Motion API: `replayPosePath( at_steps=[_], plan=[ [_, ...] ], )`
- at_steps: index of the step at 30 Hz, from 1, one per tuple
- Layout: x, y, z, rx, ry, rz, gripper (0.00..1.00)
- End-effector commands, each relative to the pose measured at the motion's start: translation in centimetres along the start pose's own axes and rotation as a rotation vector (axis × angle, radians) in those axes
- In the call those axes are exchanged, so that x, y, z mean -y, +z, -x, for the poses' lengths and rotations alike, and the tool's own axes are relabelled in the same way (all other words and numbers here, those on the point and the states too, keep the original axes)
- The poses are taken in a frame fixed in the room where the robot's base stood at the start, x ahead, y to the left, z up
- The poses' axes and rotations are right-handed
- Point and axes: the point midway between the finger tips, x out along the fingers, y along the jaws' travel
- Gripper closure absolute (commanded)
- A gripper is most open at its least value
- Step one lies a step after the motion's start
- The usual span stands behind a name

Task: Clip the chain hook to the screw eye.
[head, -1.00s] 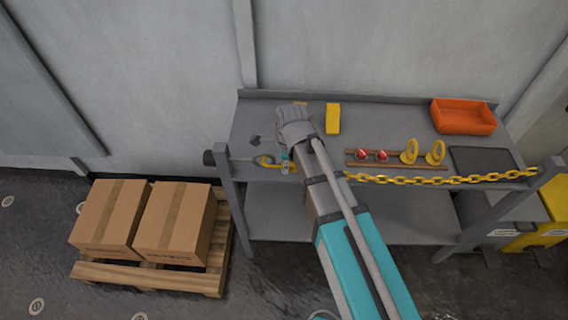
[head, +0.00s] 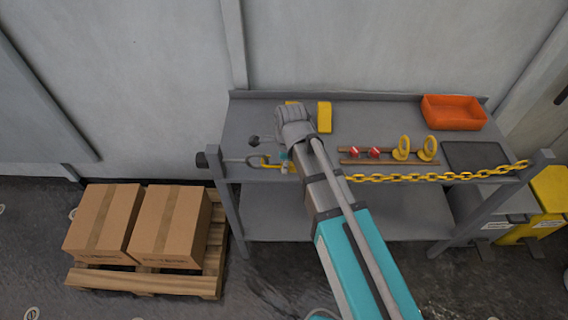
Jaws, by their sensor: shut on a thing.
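The yellow chain (head: 430,176) runs from the right post along the front of the workbench to my gripper (head: 284,158). My gripper is shut on the yellow chain hook (head: 269,166), which points left. The grey screw eye (head: 253,161) sticks out to the right from the left post. The tip of the hook is right at the screw eye's ring and they overlap in the view. I cannot tell whether the hook passes through the ring. My wrist and arm hide part of the chain near the hook.
On the bench (head: 380,118) are a yellow block (head: 324,117), an orange bin (head: 453,112), a wooden rack (head: 375,162) with red and yellow pieces, and a dark mat (head: 476,156). Cardboard boxes (head: 170,225) stand on a pallet (head: 140,282) at left. Yellow bins stand at right.

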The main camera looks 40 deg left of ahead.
Motion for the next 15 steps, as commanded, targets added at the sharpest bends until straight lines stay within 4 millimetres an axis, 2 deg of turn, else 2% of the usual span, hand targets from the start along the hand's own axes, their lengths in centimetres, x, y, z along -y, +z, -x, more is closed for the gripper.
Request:
replayPosePath(
  at_steps=[5, 6, 12, 15],
  plan=[
    [0.00, 0.00, 0.00, 0.000, 0.000, 0.000, 1.00],
    [0.00, 0.00, 0.00, 0.000, 0.000, 0.000, 0.67],
    [0.00, 0.00, 0.00, 0.000, 0.000, 0.000, 0.32],
    [0.00, 0.00, 0.00, 0.000, 0.000, 0.000, 0.32]
  ],
)
